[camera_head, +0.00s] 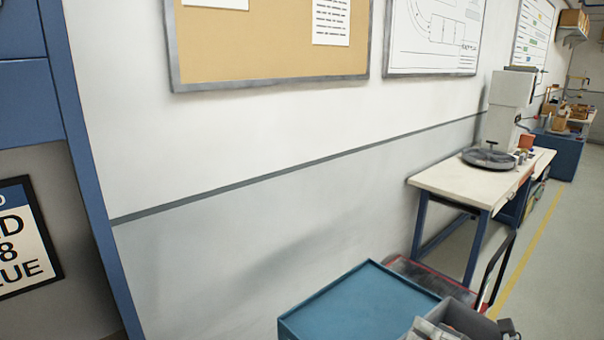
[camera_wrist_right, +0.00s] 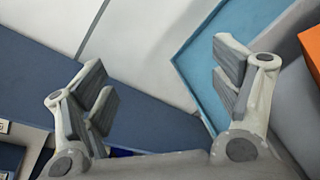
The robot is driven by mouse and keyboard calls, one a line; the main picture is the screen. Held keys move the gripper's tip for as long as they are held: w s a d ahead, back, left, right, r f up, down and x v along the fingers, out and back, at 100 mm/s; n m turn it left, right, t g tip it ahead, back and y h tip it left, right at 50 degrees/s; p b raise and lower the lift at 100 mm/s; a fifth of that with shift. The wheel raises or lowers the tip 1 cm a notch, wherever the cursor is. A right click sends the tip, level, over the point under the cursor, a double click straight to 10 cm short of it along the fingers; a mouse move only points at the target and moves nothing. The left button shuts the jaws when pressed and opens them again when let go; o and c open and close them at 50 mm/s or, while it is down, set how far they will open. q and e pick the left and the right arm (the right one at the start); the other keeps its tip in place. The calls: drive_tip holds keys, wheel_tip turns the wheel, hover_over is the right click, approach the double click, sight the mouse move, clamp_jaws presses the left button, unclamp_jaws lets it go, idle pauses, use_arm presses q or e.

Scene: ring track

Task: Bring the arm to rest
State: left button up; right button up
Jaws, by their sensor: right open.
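My right gripper (camera_wrist_right: 165,75) shows in the right wrist view. Its two grey padded fingers stand wide apart with nothing between them. Behind the fingers are a dark blue surface, a pale wall and part of a teal-blue surface with a raised rim (camera_wrist_right: 190,48). The fingers appear apart from these surfaces, but the exact distance cannot be told. My left gripper is in neither view.
In the head view, a teal-topped cabinet (camera_head: 358,305) stands low in front, beside a grey bin (camera_head: 462,318) with things in it. A cart with a dark handle (camera_head: 497,270) and a white-topped workbench (camera_head: 465,184) stand beyond. Open floor (camera_head: 558,270) lies at right.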

wheel_tip(320, 180, up, 6)
drive_tip(key=s+d+m+t+h, duration=0.25)
drive_tip(key=m+t+h, duration=0.4)
drive_tip(key=m, duration=0.85)
drive_tip(key=s+d+f+m+g+h, duration=0.25)
drive_tip(key=f+m+h, duration=0.2)
drive_tip(key=m, duration=0.25)
drive_tip(key=s+d+f+m+g+h, duration=0.2)
drive_tip(key=d+f+m+g+h, duration=0.1)
drive_tip(key=f+m, duration=0.3)
drive_tip(key=s+a+f+m+g+y, duration=0.3)
drive_tip(key=s+a+f+g, duration=0.2)
drive_tip(key=s+a+f, duration=0.3)
drive_tip(key=s+a+f+m+g+y, duration=0.2)
drive_tip(key=s+a+f+g, duration=0.35)
drive_tip(key=s+f, duration=0.4)
drive_tip(key=s+f+g, duration=0.1)
drive_tip(key=s+f, duration=0.2)
drive_tip(key=f, duration=2.2)
drive_tip(key=s+d+f, duration=0.2)
drive_tip(key=s+f, duration=0.5)
drive_tip(key=s, duration=0.1)
drive_tip(key=s+d+f+g, duration=0.1)
drive_tip(key=s+f, duration=0.6)
drive_tip(key=s, duration=0.1)
drive_tip(key=shift+s+d, duration=0.25)
drive_tip(key=shift+d, duration=0.1)
